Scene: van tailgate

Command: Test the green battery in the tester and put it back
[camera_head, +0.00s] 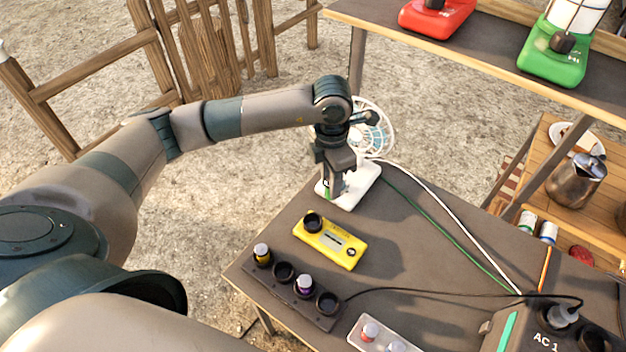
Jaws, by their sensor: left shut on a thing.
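My left gripper (337,187) points down over the table, in front of the fan's white base. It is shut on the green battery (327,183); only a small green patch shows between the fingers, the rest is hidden. The yellow tester (330,243) lies on the table just below and nearer, with a display and a dark round socket (313,222) at its left end that looks empty. A dark rack (296,286) in front has a row of round sockets. My right gripper is out of view.
A fan (374,127) with a white base stands behind the gripper. A white tray (358,338) with red-topped items is at the front edge. A power station (535,335) and cables lie right. A shelf with red (436,18) and green (552,60) appliances overhangs the back right.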

